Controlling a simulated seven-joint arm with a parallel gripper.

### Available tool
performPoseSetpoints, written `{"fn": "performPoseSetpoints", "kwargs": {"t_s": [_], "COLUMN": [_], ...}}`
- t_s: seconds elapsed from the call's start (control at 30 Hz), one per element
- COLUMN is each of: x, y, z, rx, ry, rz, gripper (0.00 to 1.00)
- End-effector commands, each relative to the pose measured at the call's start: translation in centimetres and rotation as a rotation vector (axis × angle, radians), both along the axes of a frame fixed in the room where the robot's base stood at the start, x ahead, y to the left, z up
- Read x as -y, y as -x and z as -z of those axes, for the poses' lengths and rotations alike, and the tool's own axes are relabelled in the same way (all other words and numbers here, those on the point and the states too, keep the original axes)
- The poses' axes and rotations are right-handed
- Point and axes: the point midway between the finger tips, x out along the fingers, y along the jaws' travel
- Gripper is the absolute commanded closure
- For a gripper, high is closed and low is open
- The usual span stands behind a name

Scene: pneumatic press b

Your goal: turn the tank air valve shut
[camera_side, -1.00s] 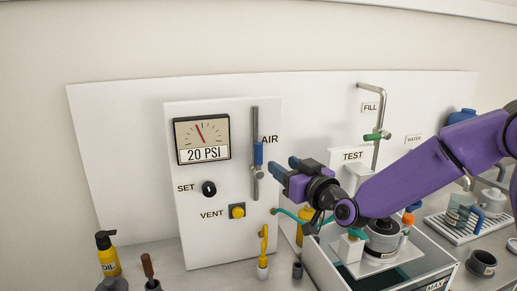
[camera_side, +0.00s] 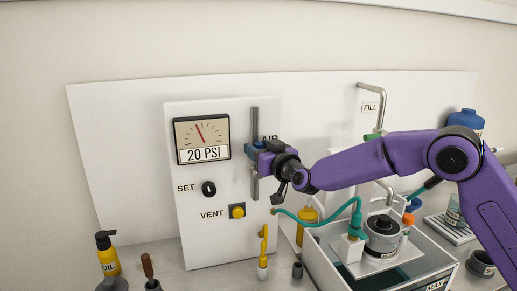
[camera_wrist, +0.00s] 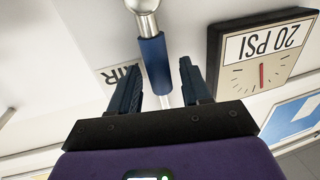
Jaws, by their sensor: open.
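The tank air valve (camera_wrist: 156,62) is a blue sleeve-like handle on a silver rod, seen in the wrist view beside the AIR label. My gripper (camera_side: 250,147) is at the valve on the white panel in the side view, and its fingers cover most of the handle there. In the wrist view my gripper (camera_wrist: 158,76) is open, with one dark blue finger on each side of the handle. A gap shows at each side, so the fingers look apart from it.
The gauge (camera_side: 202,139) left of the valve reads 20 PSI. Below it are the SET knob (camera_side: 209,188) and yellow VENT button (camera_side: 238,211). A green hose (camera_side: 318,221) and an open box (camera_side: 436,263) lie below my arm. An oil bottle (camera_side: 108,255) stands at the left.

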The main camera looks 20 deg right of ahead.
Motion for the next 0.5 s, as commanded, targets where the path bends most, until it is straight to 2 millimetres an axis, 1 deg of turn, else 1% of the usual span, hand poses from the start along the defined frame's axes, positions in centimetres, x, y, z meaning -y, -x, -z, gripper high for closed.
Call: {"fn": "performPoseSetpoints", "kwargs": {"t_s": [0.17, 0.47, 0.5], "x": [-0.15, -0.18, -0.17], "y": [-0.68, -0.77, -0.76], "z": [0.00, 0.02, 0.01], "rx": [0.000, 0.000, 0.000], "ry": [0.001, 0.001, 0.001], "rz": [0.000, -0.001, -0.001], "gripper": [0.53, 0.53, 0.62]}}
